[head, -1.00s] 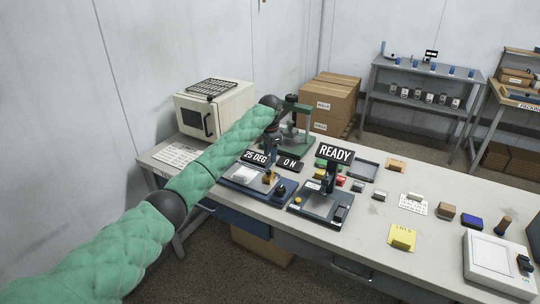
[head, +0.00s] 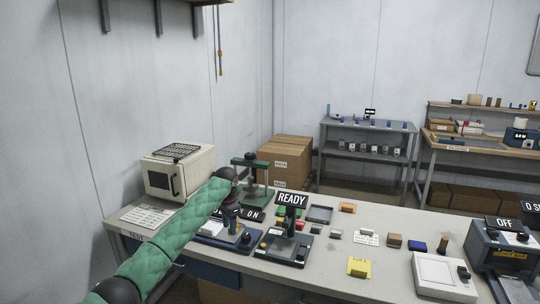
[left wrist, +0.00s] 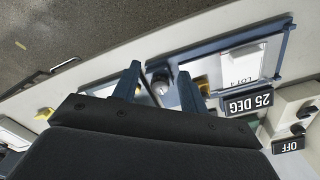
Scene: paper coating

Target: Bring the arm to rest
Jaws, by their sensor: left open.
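My left arm, in a green padded sleeve, reaches in from the lower left in the head view. My left gripper (head: 231,226) points down over the blue coating device (head: 206,235) on the bench. In the left wrist view, the two blue fingers of the left gripper (left wrist: 160,88) stand apart with nothing held between them. Below them are a dark knob (left wrist: 160,85) and the blue frame of the device, with a white sheet (left wrist: 241,66) marked LOT 4 and a "25 DEG" sign (left wrist: 249,103). My right gripper is not in view.
A device with a READY sign (head: 292,199) stands just right of the gripper. A green press (head: 252,180) and a white oven (head: 176,175) are behind. Small blocks, a yellow pad (head: 359,268) and a white scale (head: 443,277) lie to the right. The bench front has bare room (head: 320,275).

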